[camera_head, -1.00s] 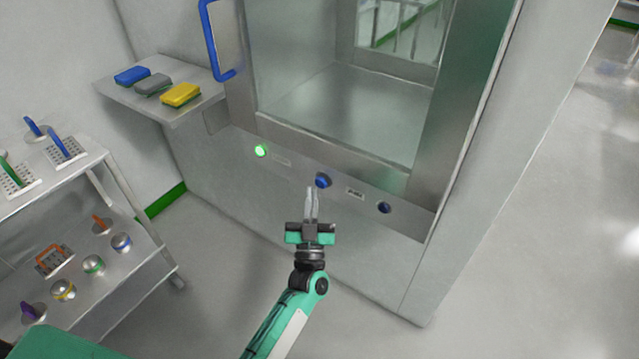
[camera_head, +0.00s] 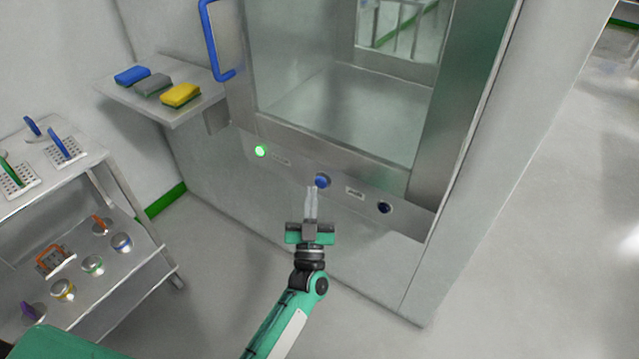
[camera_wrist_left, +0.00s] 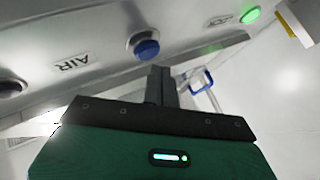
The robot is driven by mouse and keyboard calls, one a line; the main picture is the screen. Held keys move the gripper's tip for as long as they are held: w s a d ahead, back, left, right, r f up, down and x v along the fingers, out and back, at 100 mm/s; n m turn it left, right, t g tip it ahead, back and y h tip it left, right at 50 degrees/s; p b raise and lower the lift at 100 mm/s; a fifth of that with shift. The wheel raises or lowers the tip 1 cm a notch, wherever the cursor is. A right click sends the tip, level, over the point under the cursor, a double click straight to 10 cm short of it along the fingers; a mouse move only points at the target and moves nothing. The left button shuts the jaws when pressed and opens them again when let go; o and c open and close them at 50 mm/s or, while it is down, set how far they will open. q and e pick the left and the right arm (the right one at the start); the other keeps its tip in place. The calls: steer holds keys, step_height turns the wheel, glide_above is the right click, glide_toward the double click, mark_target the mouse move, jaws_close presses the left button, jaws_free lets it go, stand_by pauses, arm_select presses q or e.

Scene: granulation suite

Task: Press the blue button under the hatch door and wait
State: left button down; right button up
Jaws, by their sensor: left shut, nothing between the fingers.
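The hatch door (camera_head: 243,100) has a grey frame, a large window and a blue handle (camera_head: 211,40), and it looks closed. On the panel below it, a round blue button (camera_head: 322,181) sits in the middle. It also shows in the left wrist view (camera_wrist_left: 146,48), just beyond the fingertips. My left gripper (camera_head: 312,188) is shut and empty, its tips just below the blue button. I cannot tell for sure whether they touch it; a small gap seems to show in the wrist view. My right gripper is not in view.
A green light (camera_head: 260,151) glows left of the button, and a dark blue round part (camera_head: 384,208) sits to the right, past a label. A shelf (camera_head: 172,113) with sponges juts out at left. A trolley (camera_head: 128,262) stands at far left. The floor right is clear.

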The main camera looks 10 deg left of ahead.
arm_select(q)
steer(key=shift+w, duration=0.1)
steer(key=shift+w+d, duration=0.15)
steer(key=shift+w, duration=0.15)
steer(key=shift+w+d, duration=0.15)
steer(key=shift+w, duration=0.25)
stand_by(0.7)
stand_by(0.3)
steer(key=shift+s, duration=0.1)
steer(key=shift+s+a+p, duration=0.3)
steer(key=shift+s, duration=0.45)
steer(key=shift+s, duration=0.1)
